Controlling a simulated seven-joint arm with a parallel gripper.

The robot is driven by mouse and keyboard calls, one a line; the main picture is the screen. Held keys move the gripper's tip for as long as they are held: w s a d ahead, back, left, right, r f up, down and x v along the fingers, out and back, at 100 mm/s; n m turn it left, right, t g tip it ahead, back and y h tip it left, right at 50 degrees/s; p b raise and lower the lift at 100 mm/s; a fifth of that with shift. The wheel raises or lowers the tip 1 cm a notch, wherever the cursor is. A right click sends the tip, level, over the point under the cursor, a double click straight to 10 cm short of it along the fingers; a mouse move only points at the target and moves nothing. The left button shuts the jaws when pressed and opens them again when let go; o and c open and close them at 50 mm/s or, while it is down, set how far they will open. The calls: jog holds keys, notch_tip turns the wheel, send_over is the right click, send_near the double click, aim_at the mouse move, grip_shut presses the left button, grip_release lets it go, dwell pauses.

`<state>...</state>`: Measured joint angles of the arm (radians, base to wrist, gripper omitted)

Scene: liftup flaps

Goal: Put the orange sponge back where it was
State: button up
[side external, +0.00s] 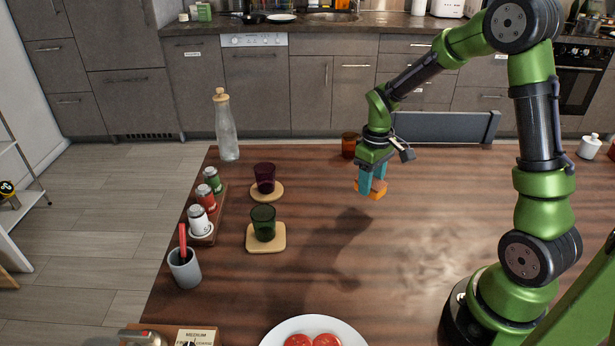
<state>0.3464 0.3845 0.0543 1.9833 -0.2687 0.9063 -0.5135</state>
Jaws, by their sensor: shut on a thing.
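The orange sponge (378,193) is between the teal fingers of my gripper (371,185), over the far right part of the wooden table (400,285). My gripper is shut on it and points down. The fingers cover the middle of the sponge. The arm's shadow falls on the table to the lower left of the sponge, and the sponge looks raised above the table, though the exact height is hard to tell.
An amber glass (349,145) stands just behind my gripper. A purple glass (265,177) and a green glass (263,222) stand on coasters to the left. A bottle (227,130), a spice rack (205,232), a grey cup (185,270) and a plate (275,336) line the edges. The table's middle is clear.

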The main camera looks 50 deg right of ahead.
send_over(334, 176)
jog(key=shift+f, duration=2.45)
jog(key=shift+f, duration=0.15)
jog(key=o, duration=1.1)
